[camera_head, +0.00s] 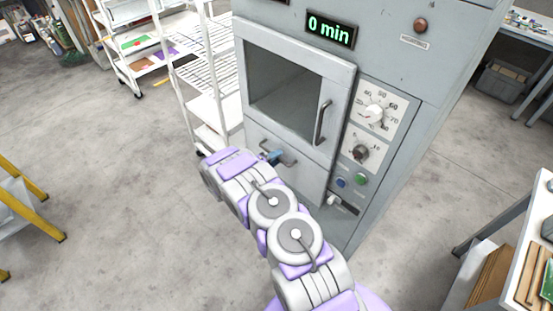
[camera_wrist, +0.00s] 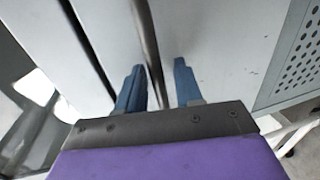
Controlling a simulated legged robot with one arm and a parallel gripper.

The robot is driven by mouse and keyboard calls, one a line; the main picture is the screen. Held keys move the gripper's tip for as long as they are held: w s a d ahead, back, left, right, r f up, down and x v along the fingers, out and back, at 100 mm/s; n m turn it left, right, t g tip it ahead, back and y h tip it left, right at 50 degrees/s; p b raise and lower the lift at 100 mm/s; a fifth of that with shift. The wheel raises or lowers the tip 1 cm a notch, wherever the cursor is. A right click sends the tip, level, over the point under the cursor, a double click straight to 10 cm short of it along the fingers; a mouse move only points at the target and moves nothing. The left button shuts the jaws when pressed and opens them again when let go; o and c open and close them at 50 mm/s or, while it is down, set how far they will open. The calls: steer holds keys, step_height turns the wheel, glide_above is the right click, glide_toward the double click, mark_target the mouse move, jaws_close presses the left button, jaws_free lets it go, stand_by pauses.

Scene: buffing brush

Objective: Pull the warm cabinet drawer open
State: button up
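The grey cabinet (camera_head: 400,35) stands ahead of me. Its drawer front (camera_head: 300,175) is the panel below the windowed door, and it looks closed or nearly so. A dark bar handle (camera_head: 291,159) crosses the drawer front. My gripper (camera_head: 274,156) is at the left part of this handle, its blue fingers partly hidden by my arm. In the wrist view, the two fingers of my gripper (camera_wrist: 159,85) are apart, with the handle (camera_wrist: 147,35) running between them. A gap shows beside the right finger. I cannot tell whether the left finger touches the handle.
The windowed door (camera_head: 290,85) above has its own vertical handle (camera_head: 323,122). Dials (camera_head: 374,115) and buttons (camera_head: 361,179) sit right of the drawer. A white wire rack (camera_head: 205,70) stands close on the left. The floor (camera_head: 120,190) left of my arm is clear.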

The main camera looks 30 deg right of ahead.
steer(key=shift+w+d, duration=0.15)
steer(key=shift+d, duration=0.15)
steer(key=shift+c, duration=0.2)
jaws_close()
steer(key=shift+f, duration=0.1)
